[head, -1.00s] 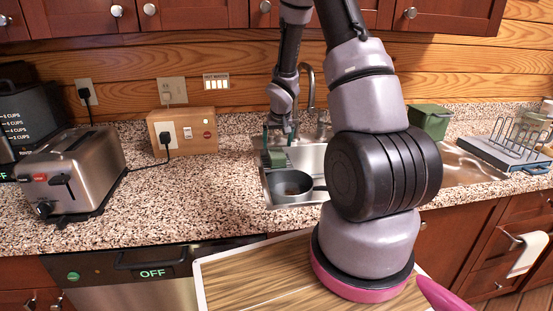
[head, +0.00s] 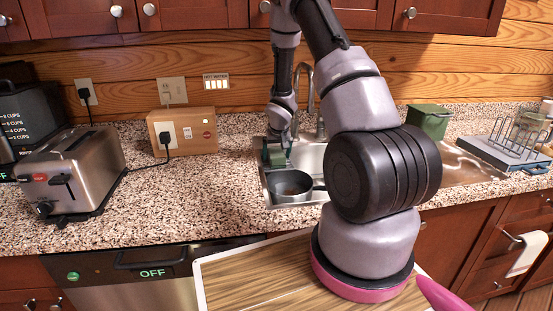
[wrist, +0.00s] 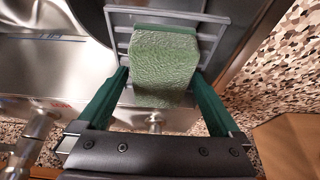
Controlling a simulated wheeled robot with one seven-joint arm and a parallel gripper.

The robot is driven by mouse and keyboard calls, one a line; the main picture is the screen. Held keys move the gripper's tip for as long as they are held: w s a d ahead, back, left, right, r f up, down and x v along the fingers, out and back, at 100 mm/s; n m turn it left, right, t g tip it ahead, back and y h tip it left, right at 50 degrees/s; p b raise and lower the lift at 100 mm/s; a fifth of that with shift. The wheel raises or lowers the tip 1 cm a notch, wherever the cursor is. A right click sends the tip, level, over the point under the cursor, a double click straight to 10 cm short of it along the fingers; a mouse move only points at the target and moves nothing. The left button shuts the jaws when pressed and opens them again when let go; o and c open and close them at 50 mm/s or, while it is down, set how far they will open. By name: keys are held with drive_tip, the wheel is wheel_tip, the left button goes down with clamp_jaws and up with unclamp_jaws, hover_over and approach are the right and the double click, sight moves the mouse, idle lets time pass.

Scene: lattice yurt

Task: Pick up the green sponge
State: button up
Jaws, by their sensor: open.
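The green sponge (wrist: 165,62) lies on a grey slatted holder (wrist: 213,18) at the sink, in the upper middle of the wrist view. My gripper (wrist: 160,76) is open, with one green finger on each side of the sponge. The fingers look close to its sides; I cannot tell whether they touch it. In the head view, my gripper (head: 277,148) points down at the left part of the sink, and the sponge there is mostly hidden behind it.
A dark pan (head: 291,185) sits in the sink just in front of my gripper. The faucet (head: 303,85) stands close behind. A toaster (head: 75,175) and a wooden box (head: 183,131) are to the left, a green container (head: 429,120) to the right. The speckled counter (head: 190,205) is clear in front.

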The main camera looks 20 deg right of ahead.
drive_tip(key=shift+f, duration=0.25)
idle(0.3)
drive_tip(key=c, duration=1.2)
drive_tip(key=shift+r, duration=0.1)
drive_tip(key=shift+c, duration=0.2)
